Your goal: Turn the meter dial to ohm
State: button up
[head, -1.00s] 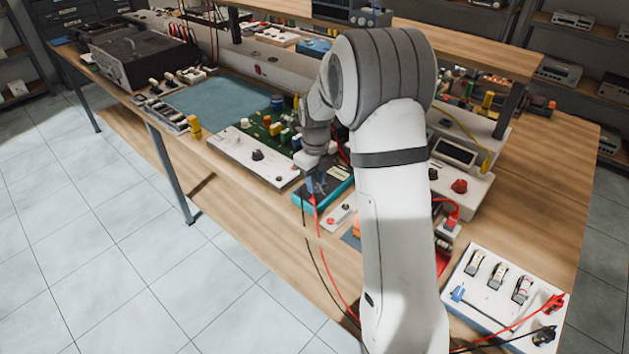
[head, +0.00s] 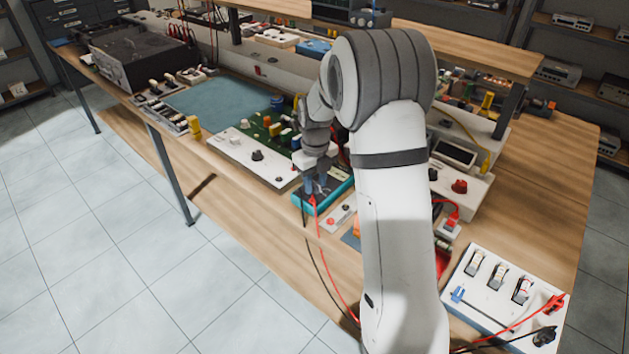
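The meter (head: 341,191) is a dark unit with a teal edge, lying on the bench behind and left of my forearm. My arm covers part of it. Its dial is hidden under my gripper, so I cannot tell where the dial points. My gripper (head: 315,190) points down over the meter's near left part, with its bluish fingers at or just above its face. The view is too small to tell whether the fingers touch or hold the dial. A red lead (head: 321,236) and a black lead run from the meter's near end.
A white panel with a green circuit board (head: 250,155) lies left of the meter. A small plate with red terminals (head: 336,219) is close on its right. A white switch board (head: 490,300) is at front right. A power supply (head: 455,165) stands right of my arm.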

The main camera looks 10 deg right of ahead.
aim_at(315, 184)
jog(key=shift+o, duration=1.3)
jog(key=shift+r, duration=0.1)
notch_tip(315, 184, up, 7)
jog(key=shift+r, duration=0.3)
